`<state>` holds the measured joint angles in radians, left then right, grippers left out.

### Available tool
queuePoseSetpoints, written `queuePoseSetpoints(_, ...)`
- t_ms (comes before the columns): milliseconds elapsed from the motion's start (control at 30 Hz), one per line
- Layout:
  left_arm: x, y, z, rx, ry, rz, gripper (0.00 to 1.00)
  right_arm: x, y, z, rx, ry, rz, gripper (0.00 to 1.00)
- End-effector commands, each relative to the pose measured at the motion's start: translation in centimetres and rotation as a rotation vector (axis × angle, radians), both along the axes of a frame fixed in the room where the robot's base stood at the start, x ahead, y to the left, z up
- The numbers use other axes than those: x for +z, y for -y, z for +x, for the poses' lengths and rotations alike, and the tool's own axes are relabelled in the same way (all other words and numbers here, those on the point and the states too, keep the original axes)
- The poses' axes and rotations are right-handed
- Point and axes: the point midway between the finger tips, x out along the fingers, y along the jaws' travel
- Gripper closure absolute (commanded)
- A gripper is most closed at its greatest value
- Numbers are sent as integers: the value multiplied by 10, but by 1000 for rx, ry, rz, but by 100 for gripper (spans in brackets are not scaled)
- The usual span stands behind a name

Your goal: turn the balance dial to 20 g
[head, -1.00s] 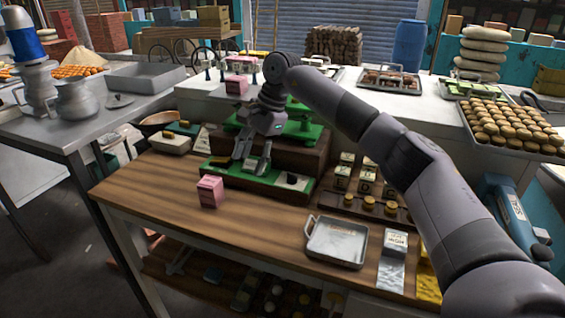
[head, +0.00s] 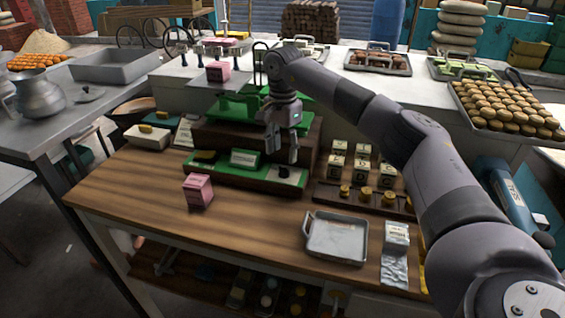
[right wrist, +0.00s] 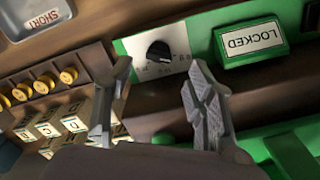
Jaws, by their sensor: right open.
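The balance dial is a black knob (right wrist: 158,52) on a white plate with small markings, at the front of the green balance base (right wrist: 205,32). It also shows in the head view as a dark knob (head: 284,172). I cannot read its setting. My right gripper (head: 281,156) points down just above the dial end of the base. In the right wrist view the right gripper (right wrist: 163,78) is open and empty, its fingers to either side of the dial in the picture, apart from it. A green block labelled LOCKED (right wrist: 250,40) stands beside the dial. My left gripper is out of view.
A pink carton (head: 198,191) stands on the wooden table (head: 150,205) at front left. Brass weights (head: 364,193) and lettered cubes (head: 362,151) sit right of the balance. A metal tray (head: 336,238) lies in front. The table's left front is clear.

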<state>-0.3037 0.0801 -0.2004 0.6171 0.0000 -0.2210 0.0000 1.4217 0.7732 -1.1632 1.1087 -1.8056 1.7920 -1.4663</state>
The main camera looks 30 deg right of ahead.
Motion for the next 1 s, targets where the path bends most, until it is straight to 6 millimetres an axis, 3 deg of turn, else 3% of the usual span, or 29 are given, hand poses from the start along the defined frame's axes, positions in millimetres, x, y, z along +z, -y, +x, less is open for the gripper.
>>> queuePoseSetpoints(133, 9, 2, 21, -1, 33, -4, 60, -27, 0, -1, 0, -3, -2, 50)
queuePoseSetpoints(400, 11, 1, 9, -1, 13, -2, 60, -53, 0, 0, 0, 0, 0, 50)
queuePoseSetpoints(700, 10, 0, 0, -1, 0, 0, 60, -55, 0, 0, 0, 1, -1, 50)
queuePoseSetpoints(1000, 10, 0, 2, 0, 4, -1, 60, -55, 0, 0, 0, 1, 0, 70)
